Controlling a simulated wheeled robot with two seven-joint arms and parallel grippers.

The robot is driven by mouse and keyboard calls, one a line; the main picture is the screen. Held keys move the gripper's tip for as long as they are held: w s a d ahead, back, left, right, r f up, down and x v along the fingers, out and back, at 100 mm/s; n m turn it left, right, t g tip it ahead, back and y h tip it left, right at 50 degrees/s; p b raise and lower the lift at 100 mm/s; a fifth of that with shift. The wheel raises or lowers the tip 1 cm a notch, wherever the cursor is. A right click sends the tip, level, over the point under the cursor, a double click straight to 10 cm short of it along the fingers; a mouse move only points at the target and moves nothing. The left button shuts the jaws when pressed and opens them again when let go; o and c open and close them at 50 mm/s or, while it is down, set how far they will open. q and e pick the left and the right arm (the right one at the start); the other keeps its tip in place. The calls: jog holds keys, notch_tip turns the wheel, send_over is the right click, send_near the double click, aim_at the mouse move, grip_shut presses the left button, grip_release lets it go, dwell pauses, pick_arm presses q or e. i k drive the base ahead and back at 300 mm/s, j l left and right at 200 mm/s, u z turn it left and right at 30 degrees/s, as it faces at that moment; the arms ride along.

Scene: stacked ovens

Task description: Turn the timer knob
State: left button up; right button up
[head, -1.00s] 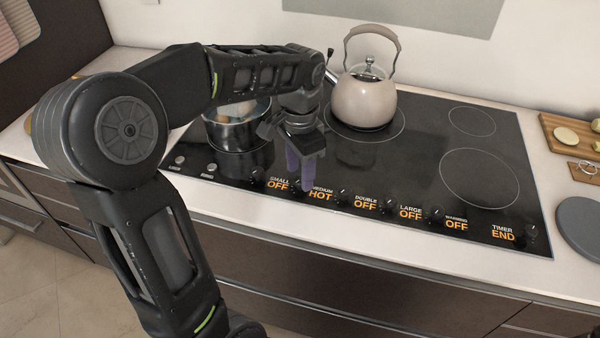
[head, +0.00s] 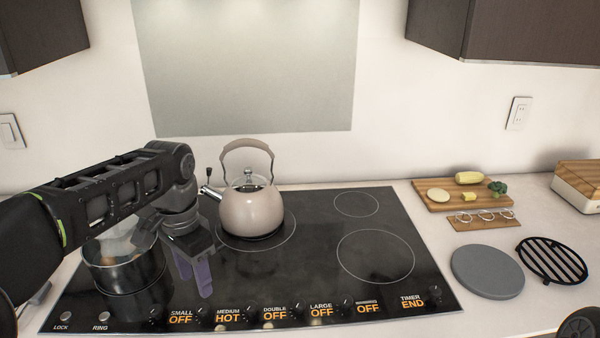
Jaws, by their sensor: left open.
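The cooktop (head: 300,265) has a row of small dark knobs along its front edge, with lit labels. The timer knob (head: 436,293) is at the right end, beside the label TIMER END. The MEDIUM label reads HOT; the other burner labels read OFF. My left gripper (head: 195,282) points down with purple fingers, open and empty, over the front left of the cooktop behind the SMALL and MEDIUM labels. It is well left of the timer knob. My right gripper is not in view.
A beige kettle (head: 250,212) stands on the back middle burner. A pot (head: 125,272) on the left is partly hidden by my left arm. A grey round board (head: 487,272), a black trivet (head: 552,260) and a cutting board (head: 433,203) lie on the right counter. The cooktop's right side is clear.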

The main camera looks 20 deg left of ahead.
aim_at(434, 291)
jog(key=k, duration=1)
